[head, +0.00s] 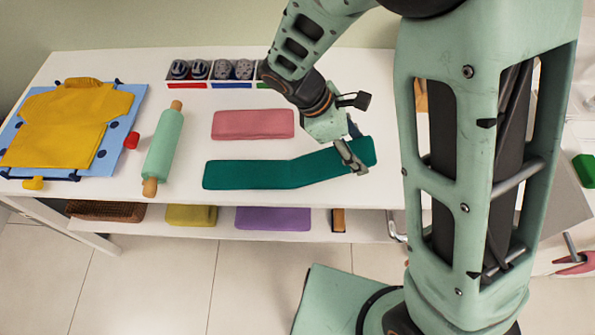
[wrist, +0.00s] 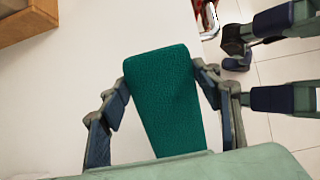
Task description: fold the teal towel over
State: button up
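The teal towel (head: 255,174) is a long flat strip on the white table. Its left part lies flat, and its right part bends and angles up towards my gripper (head: 357,150). In the wrist view the towel (wrist: 165,100) lies between the two fingers of my gripper (wrist: 160,79), with one fingertip against each long edge near its end. The gripper is closed across the towel's width. In the head view the far finger is mostly hidden.
A folded pink towel (head: 252,124) lies just behind the teal one. A green rolling pin (head: 163,146) and a yellow shirt (head: 65,125) on a blue board are to the left. A divided tray (head: 231,85) with shoes stands at the back. The lower shelf holds a purple folded item (head: 273,219).

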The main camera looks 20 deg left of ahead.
jog(key=shift+r, duration=0.15)
jog(key=shift+c, duration=0.2)
jog(key=shift+o, duration=0.2)
jog(key=shift+s+a+r+t+h+p, duration=0.2)
jog(key=shift+a+r+h+p, duration=0.15)
jog(key=shift+a+r+h, duration=0.25)
jog(key=shift+s+a+r+t+h+p, duration=0.2)
jog(key=shift+a+r+h+p, duration=0.1)
jog(key=shift+a+r+h, duration=0.3)
jog(key=shift+d, duration=0.1)
jog(key=shift+s+a+r+t+h+p, duration=0.2)
jog(key=shift+a+r+h+p, duration=0.1)
jog(key=shift+a+r+h, duration=0.3)
jog(key=shift+s+a+r+t+h+p, duration=0.1)
jog(key=shift+s+a+r+h+p, duration=0.15)
jog(key=shift+a+r+h, duration=0.35)
jog(key=shift+a+f, duration=0.1)
jog(key=shift+s+a+r+t+h+p, duration=0.15)
jog(key=shift+s+a+r+h+p, duration=0.2)
jog(key=shift+a, duration=0.35)
jog(key=shift+s+a+r+t+h, duration=0.15)
jog(key=shift+a+r+h, duration=0.3)
jog(key=shift+a, duration=0.25)
